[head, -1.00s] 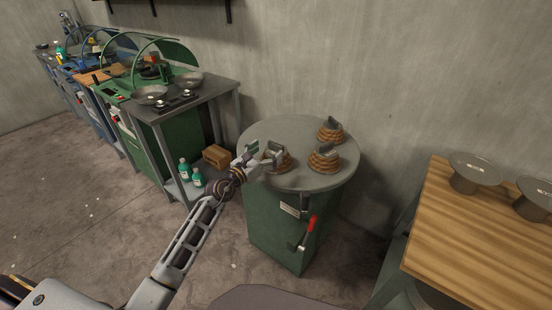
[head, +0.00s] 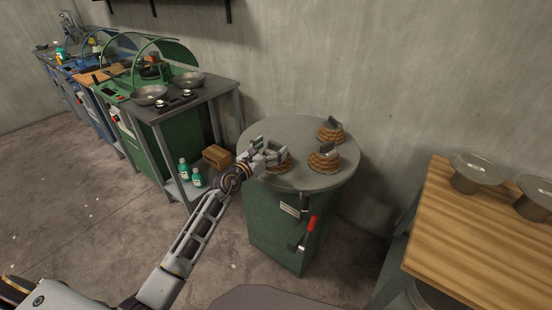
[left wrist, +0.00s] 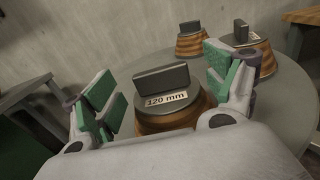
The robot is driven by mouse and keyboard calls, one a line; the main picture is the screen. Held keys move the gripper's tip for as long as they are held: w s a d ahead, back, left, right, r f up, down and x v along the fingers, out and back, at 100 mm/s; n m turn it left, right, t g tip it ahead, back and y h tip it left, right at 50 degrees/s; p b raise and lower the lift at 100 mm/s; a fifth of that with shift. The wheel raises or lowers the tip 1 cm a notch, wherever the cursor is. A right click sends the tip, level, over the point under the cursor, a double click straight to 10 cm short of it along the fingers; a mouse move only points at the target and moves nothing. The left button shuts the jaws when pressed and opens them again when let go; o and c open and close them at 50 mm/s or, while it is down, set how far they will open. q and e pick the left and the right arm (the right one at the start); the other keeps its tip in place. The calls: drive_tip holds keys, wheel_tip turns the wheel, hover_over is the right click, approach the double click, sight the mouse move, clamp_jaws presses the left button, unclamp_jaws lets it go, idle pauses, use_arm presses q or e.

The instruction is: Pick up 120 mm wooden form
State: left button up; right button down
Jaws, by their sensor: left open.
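The 120 mm wooden form (left wrist: 185,119) stands upright on the round grey table, with a dark top, an upright grey handle plate and a "120 mm" label. In the head view the form (head: 287,164) is partly hidden by my left gripper (head: 268,150). In the left wrist view my left gripper (left wrist: 165,92) is open, its green-padded fingers on either side of the handle plate, with gaps showing and nothing held. Two similar wooden forms stand behind and to the right, one at the back (head: 331,131) and one at the right (head: 323,158). My right gripper is out of view.
The round grey table top (head: 290,127) sits on a green cabinet with a red-handled lever (head: 310,226). A wooden table (head: 470,240) with metal stands is at the right. A green machine bench (head: 175,105) with metal bowls is at the left. The wall is close behind.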

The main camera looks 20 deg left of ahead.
sight(275, 145)
use_arm(q)
drive_tip(key=shift+x, duration=1.05)
drive_tip(key=shift+w, duration=0.45)
drive_tip(key=shift+w+d, duration=0.1)
drive_tip(key=shift+d, duration=0.05)
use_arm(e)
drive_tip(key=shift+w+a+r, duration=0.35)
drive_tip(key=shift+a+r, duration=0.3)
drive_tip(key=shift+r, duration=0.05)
